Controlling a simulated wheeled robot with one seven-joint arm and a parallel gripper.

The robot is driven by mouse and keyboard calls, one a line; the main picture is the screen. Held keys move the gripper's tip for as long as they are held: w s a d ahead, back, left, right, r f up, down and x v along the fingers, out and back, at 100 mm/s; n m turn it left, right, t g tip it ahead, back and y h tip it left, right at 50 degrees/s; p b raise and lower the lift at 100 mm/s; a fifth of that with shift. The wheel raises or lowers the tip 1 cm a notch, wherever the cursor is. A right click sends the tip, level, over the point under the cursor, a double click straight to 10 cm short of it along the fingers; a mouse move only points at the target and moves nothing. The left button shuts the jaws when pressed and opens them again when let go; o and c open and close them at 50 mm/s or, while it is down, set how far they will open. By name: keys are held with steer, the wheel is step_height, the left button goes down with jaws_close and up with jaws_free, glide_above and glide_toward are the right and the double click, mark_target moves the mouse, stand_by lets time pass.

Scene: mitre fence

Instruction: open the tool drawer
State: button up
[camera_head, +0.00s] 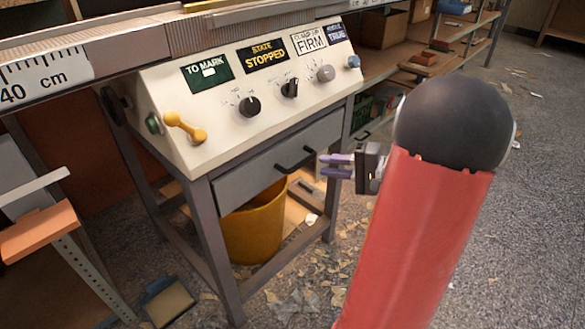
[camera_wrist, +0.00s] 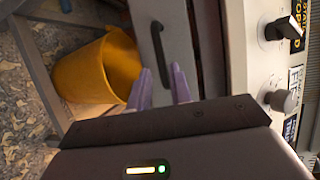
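The tool drawer (camera_head: 245,182) is a grey front under the slanted control panel. It looks flush with its frame, so shut. Its dark bar handle (camera_head: 296,160) is at the middle of the front; in the wrist view the handle (camera_wrist: 158,45) runs up and down just beyond my fingertips. My gripper (camera_head: 322,166) has two purple fingers and is just right of the handle in the head view. In the wrist view the fingers (camera_wrist: 162,70) are apart with nothing held, one on either side of the handle's line. I cannot tell whether they touch it.
The control panel (camera_head: 220,105) with knobs and a yellow lever (camera_head: 185,127) is above the drawer. A yellow bucket (camera_head: 255,225) stands below, between the bench legs. Shelves (camera_head: 425,62) are behind to the right. The floor right of the bench is mostly open, with scattered shavings.

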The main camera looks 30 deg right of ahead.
mark_target(302, 161)
steer(key=x, duration=0.7)
steer(key=shift+w+a+f, duration=0.1)
steer(key=shift+a, duration=0.05)
jaws_close()
